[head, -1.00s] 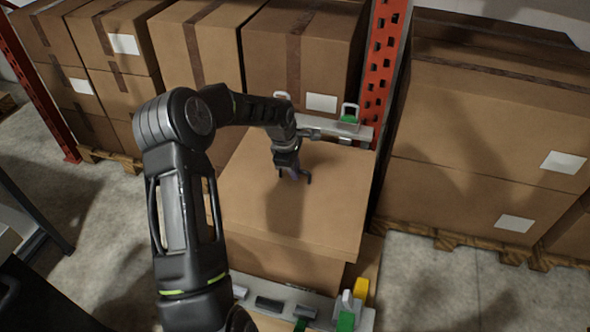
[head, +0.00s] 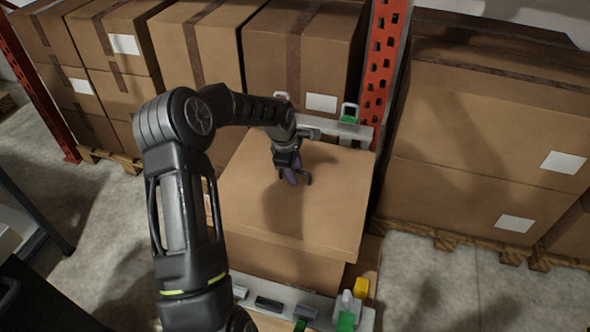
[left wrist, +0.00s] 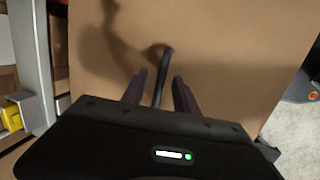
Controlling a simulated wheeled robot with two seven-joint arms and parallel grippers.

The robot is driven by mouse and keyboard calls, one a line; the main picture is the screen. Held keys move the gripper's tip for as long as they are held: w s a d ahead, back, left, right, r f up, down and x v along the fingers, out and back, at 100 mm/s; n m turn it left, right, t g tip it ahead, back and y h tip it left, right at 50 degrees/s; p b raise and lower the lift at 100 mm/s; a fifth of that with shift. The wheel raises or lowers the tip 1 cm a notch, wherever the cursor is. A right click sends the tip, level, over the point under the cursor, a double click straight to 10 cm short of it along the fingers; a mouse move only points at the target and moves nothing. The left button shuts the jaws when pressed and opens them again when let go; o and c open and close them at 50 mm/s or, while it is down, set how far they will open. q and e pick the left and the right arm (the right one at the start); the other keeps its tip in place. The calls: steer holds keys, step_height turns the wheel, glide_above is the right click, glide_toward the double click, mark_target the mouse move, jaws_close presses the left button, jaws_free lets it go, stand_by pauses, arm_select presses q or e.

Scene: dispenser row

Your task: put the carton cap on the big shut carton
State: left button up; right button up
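The carton cap (head: 320,210) is a wide brown lid that lies over the top of the big shut carton (head: 285,260), its edge overhanging the front. Whether it sits fully down I cannot tell. A dark bar handle stands on the cap; it also shows in the left wrist view (left wrist: 163,75). My left gripper (head: 293,176) is low over the cap, its purple fingers on either side of the bar. In the left wrist view the fingers (left wrist: 158,82) look apart, with gaps beside the bar. My right gripper is out of view.
Stacked cartons (head: 305,50) stand behind, and more cartons (head: 490,130) on a pallet at right. An orange rack upright (head: 385,70) rises behind the cap. A pale rail (head: 325,305) with small grey, green and yellow parts runs in front. Floor is clear at lower right.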

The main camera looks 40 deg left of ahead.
arm_select(q)
steer(key=b+v, duration=0.1)
steer(key=v, duration=0.6)
steer(key=shift+r, duration=0.4)
stand_by(0.6)
